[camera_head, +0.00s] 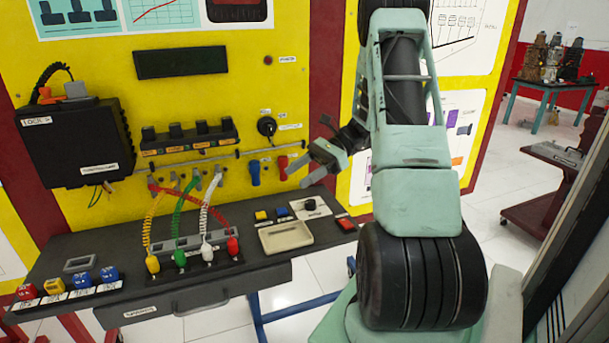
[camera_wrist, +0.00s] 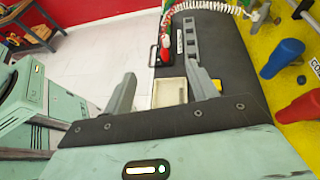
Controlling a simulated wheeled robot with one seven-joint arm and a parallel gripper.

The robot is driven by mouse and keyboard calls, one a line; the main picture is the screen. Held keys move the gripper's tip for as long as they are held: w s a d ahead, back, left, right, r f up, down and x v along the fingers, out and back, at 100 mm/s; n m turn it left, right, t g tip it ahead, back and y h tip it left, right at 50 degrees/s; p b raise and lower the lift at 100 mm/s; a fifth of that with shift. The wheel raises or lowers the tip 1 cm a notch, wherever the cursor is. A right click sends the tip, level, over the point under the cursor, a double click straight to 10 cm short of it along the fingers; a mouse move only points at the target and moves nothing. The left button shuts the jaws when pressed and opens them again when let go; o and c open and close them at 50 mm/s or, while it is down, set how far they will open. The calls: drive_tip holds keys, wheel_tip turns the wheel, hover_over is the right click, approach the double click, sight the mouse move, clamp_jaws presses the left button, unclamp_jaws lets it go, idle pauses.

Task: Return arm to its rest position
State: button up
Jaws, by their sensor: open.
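My gripper (camera_head: 312,172) is in front of the yellow panel, above the right end of the black bench, in the head view. Its two fingers are apart and nothing is between them. The wrist view also shows the open gripper (camera_wrist: 163,97), with a beige tray (camera_wrist: 170,92) visible beyond the fingers. My arm is folded upward in the head view and hides part of the panel's right side. The gripper appears close to the blue and red handles on the panel; whether it touches them cannot be told.
The black bench (camera_head: 190,325) carries coloured plugs with coiled leads and a tray. A blue handle (camera_head: 255,173) and a red handle (camera_head: 283,165) stick out of the yellow panel (camera_head: 225,100). A teal table (camera_head: 543,88) and a dark red cart (camera_head: 545,205) stand right. White floor is open between.

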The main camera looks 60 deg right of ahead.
drive_tip(key=shift+s+d+r, duration=0.15)
drive_tip(key=shift+d+r, duration=0.05)
drive_tip(key=shift+d, duration=0.1)
drive_tip(key=shift+a, duration=0.1)
